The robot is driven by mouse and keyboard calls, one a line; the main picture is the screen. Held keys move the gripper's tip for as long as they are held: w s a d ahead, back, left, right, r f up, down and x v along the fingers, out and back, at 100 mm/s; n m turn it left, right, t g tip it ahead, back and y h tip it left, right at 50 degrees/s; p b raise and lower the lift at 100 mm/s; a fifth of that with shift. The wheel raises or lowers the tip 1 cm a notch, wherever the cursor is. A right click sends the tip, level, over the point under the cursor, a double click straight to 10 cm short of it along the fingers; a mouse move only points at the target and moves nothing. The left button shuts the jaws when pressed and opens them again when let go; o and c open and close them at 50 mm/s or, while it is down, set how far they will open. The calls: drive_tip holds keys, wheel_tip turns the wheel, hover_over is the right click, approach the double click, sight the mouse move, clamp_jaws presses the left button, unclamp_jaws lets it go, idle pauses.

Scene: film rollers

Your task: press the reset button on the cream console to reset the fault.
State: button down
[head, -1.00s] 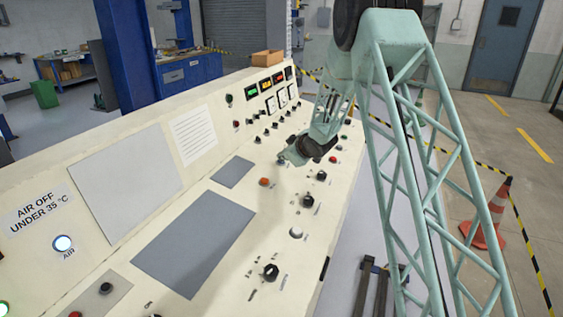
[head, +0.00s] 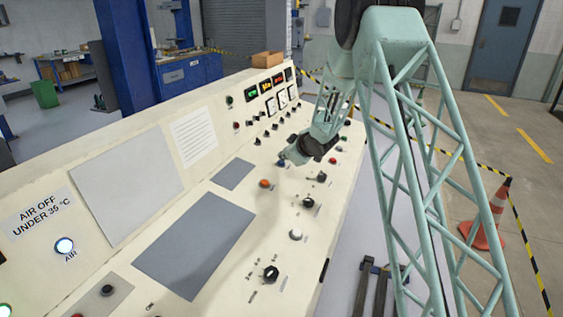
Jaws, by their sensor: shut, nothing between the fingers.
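The cream console (head: 216,190) runs diagonally from the lower left to the upper middle. My gripper (head: 282,161) is shut and empty over its sloping desk, toward the far end. An orange button (head: 265,183) lies just nearer and to the left of my gripper. Whether my fingertips touch the panel cannot be told. A white button (head: 296,235) and black knobs (head: 270,273) sit along the right side of the desk. A red button (head: 332,160) is right of my wrist. The small labels are too small to read, so I cannot tell which button is reset.
Lit displays (head: 251,93) and several small switches are on the console's upright back. A blue-white lamp (head: 65,246) labelled AIR glows at the left. An orange cone (head: 492,215) and striped tape stand to the right. The desk's near part is free of loose objects.

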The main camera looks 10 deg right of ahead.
drive_tip(key=shift+r, duration=0.25)
idle(0.3)
drive_tip(key=r+p, duration=0.2)
drive_tip(key=r, duration=0.1)
drive_tip(key=d+r+p, duration=0.1)
drive_tip(key=shift+s+r+p, duration=0.35)
drive_tip(key=shift+p, duration=0.05)
idle(0.9)
